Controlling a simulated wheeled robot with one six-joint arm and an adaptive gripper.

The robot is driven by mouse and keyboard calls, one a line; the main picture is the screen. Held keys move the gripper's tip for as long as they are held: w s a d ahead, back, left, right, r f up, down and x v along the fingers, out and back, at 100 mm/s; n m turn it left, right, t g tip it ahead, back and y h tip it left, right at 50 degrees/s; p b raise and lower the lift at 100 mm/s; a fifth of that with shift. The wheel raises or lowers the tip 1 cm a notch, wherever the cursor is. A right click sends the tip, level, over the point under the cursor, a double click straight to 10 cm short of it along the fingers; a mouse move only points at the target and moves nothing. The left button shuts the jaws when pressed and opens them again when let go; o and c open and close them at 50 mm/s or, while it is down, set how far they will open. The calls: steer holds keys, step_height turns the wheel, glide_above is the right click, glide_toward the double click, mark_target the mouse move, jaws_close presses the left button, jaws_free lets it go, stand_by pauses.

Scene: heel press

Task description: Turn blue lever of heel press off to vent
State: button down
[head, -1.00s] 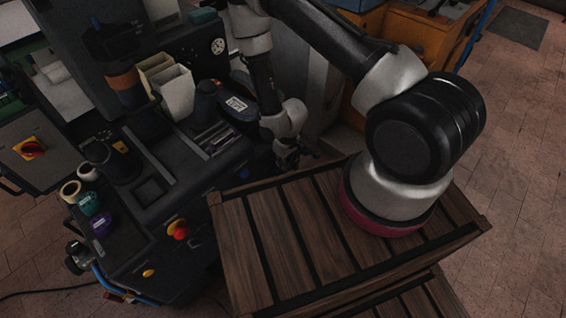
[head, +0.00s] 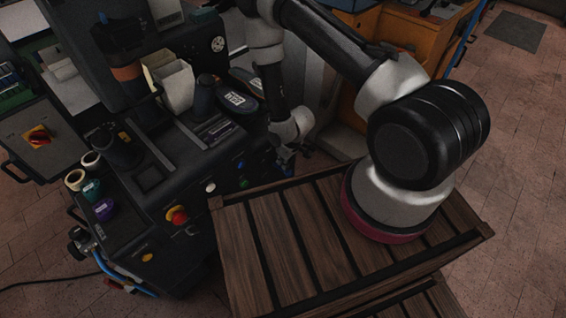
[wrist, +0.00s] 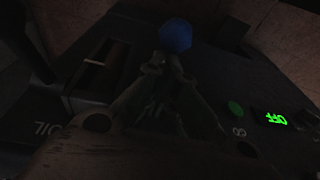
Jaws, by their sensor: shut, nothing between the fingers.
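A blue rounded knob (wrist: 175,36) shows in the wrist view, just beyond my fingertips; I cannot tell whether it is the lever's end or whether the fingers touch it. My gripper (wrist: 165,64) is shut and empty, with its fingertips close together. In the head view my gripper (head: 284,158) hangs low at the right front side of the dark heel press (head: 150,195). A small blue spot (head: 243,165) shows on the press front left of the gripper. The lever's handle and its setting cannot be made out.
A red button (head: 177,215) is on the press front. A slatted wooden crate (head: 262,222) stands below and right of the gripper.

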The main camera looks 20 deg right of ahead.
mark_target(288, 173)
steer(key=shift+s+d+f, duration=0.2)
steer(key=shift+s+f, duration=0.2)
steer(key=shift+f, duration=0.25)
steer(key=shift+s+d+f, duration=0.2)
steer(key=shift+s+f, duration=0.2)
steer(key=shift+f, duration=0.2)
steer(key=shift+s+f, duration=0.1)
steer(key=shift+f, duration=1.3)
steer(key=shift+d, duration=0.15)
